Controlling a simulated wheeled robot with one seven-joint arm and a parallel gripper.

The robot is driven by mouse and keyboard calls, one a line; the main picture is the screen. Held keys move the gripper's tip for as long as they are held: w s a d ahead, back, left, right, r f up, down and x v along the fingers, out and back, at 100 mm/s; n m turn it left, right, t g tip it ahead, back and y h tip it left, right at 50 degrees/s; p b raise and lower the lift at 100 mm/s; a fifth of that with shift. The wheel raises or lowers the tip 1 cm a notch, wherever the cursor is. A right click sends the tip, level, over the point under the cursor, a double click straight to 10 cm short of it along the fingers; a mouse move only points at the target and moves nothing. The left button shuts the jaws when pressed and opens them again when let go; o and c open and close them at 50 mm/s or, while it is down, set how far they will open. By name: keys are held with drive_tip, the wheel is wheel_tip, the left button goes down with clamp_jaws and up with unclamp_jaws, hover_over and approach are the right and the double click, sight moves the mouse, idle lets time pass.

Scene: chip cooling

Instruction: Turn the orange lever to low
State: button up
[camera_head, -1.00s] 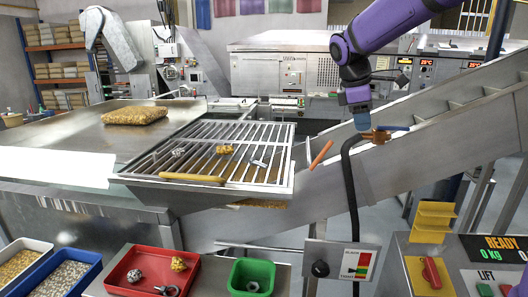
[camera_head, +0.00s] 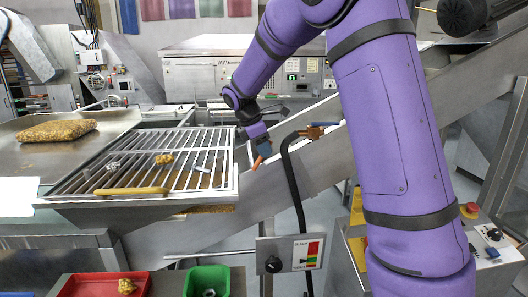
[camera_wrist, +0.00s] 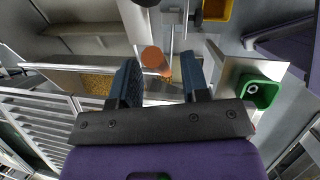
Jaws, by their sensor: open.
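The orange lever (camera_head: 258,161) sticks out beside the right end of the grill rack, tilted, with its upper part hidden by my gripper (camera_head: 263,146). In the wrist view the round orange end of the lever (camera_wrist: 154,59) shows between and just ahead of the two dark blue fingers. My gripper (camera_wrist: 161,70) is open. The lever end looks nearer the left finger; I cannot tell whether they touch. No "low" mark can be read near the lever.
The barred rack (camera_head: 150,165) with a yellow-handled tool (camera_head: 130,191) lies to the left. A dial panel (camera_head: 290,254) and green bin (camera_head: 206,281) are below.

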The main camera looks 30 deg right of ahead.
drive_tip(key=shift+x, duration=0.95)
clamp_jaws()
